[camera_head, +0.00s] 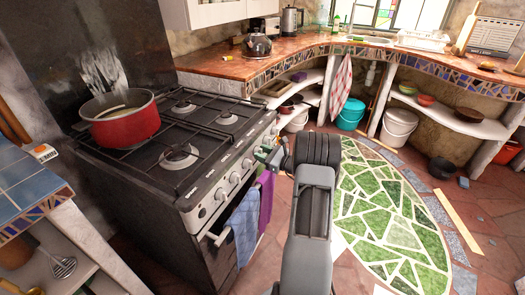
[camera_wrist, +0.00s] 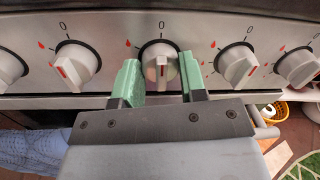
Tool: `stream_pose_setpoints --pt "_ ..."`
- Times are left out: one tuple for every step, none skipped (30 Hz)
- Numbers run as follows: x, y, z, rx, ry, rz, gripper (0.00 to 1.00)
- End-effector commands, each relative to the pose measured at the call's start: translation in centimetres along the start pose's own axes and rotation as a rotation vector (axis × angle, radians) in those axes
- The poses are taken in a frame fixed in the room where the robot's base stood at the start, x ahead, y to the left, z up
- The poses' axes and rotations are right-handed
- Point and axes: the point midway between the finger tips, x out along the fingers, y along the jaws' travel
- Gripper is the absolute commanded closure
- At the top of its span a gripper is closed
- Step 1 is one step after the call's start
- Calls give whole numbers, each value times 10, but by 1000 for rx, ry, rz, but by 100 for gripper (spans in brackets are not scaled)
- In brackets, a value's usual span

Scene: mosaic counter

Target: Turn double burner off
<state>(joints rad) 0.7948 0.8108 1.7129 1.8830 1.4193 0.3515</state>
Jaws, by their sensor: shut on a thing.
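The stove (camera_head: 160,195) stands at left in the head view, with a row of pale knobs along its front. My gripper (camera_head: 268,152) is at the right part of that row. In the wrist view, my gripper's green fingers (camera_wrist: 160,78) sit on both sides of one round knob (camera_wrist: 160,62), shut on it. This knob's red mark is close to upright, below a "0" label. Neighbouring knobs (camera_wrist: 76,68) and (camera_wrist: 238,66) show on either side. Which burner the held knob serves cannot be told.
Blue (camera_head: 244,225) and purple (camera_head: 265,195) towels hang on the front rail below the knobs. A kettle (camera_head: 257,46) stands on the curved counter (camera_head: 300,52). Green-patterned floor (camera_head: 390,205) is clear at right.

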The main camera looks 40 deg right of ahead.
Motion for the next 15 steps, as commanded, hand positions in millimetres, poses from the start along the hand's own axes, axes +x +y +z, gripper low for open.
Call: stream_pose_setpoints --pt "0 -1 1 13 2 -2 85" --pt "0 0 1 20 2 -2 85" --pt "0 0 1 28 3 -2 85" --pt "0 0 0 34 3 -2 85" --pt "0 0 0 39 4 -3 85" --pt "0 0 0 43 4 -3 85" --pt "0 0 0 46 4 -3 85" --pt "0 0 0 48 4 -3 85" --pt "0 0 0 50 4 -3 85" --pt "0 0 0 51 4 -3 85" --pt "0 0 0 52 4 -3 85" --pt "0 0 0 53 4 -3 85" --pt "0 0 0 53 4 -3 85" --pt "0 0 0 53 4 -3 85" --pt "0 0 0 53 4 -3 85"
